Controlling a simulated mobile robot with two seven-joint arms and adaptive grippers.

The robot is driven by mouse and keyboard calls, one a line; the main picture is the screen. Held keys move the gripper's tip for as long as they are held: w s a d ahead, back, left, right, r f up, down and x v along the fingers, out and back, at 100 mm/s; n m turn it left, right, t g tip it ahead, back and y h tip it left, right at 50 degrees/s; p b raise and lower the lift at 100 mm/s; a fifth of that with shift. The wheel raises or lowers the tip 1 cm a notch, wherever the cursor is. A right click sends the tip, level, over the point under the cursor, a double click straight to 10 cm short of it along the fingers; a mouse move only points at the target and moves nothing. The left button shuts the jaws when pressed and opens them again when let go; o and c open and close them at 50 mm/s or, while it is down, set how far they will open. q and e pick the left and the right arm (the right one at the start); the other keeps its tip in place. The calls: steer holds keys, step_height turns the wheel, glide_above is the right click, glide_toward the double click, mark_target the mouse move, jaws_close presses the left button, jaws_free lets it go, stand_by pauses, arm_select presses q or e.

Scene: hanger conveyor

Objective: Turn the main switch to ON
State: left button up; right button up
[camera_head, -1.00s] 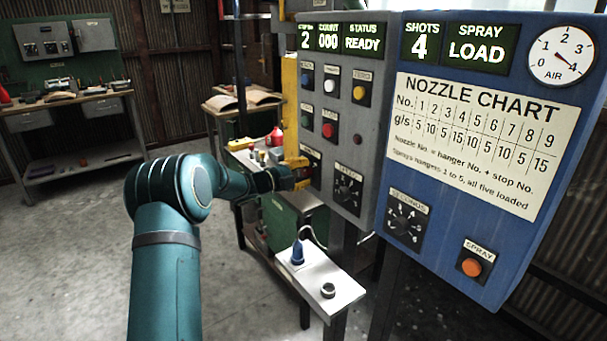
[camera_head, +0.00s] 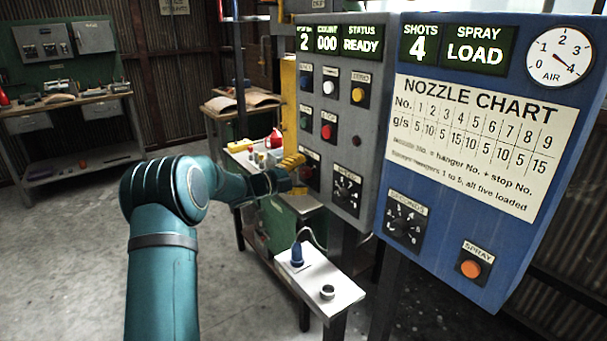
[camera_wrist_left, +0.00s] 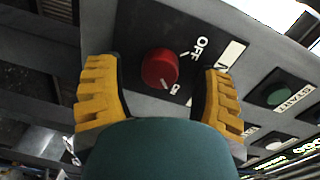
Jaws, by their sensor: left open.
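The main switch is a red round knob (camera_wrist_left: 160,68) on a black plate marked OFF, with a second, partly hidden label below. In the left wrist view it sits between the two yellow fingers of my left gripper (camera_wrist_left: 160,80). The fingers are spread, with visible gaps to the knob on both sides. I cannot tell clearly which label the knob points to. In the head view my left gripper (camera_head: 294,165) is at the lower left of the grey control panel (camera_head: 345,120) and partly covers the switch plate. My right gripper is not in view.
Beside the switch are a SPEED dial (camera_head: 346,190) and several buttons, including a red STOP button (camera_head: 326,131). The blue spray panel (camera_head: 450,215) stands to the right. A small white shelf (camera_head: 318,278) sticks out below. A workbench (camera_head: 70,97) stands at the far left.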

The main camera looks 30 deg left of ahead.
arm_select(q)
steer(key=v, duration=1.1)
steer(key=shift+s+a, duration=0.1)
steer(key=s+d+f+n+g+y, duration=0.1)
steer(key=d+f+n+g+y, duration=0.3)
steer(key=d+f+n, duration=1.5)
steer(key=s+d+f+n+g, duration=0.1)
steer(key=s+d+f+g, duration=0.4)
steer(key=s+d+f, duration=0.3)
steer(key=s+d+f+n+g+h, duration=0.1)
steer(key=s+d+f+g, duration=0.4)
steer(key=s, duration=1)
steer(key=d+f+n, duration=0.1)
steer(key=d+f, duration=0.2)
steer(key=d, duration=0.2)
steer(key=shift+s+d+f, duration=0.3)
steer(key=shift+d+f, duration=0.05)
steer(key=shift+f, duration=0.05)
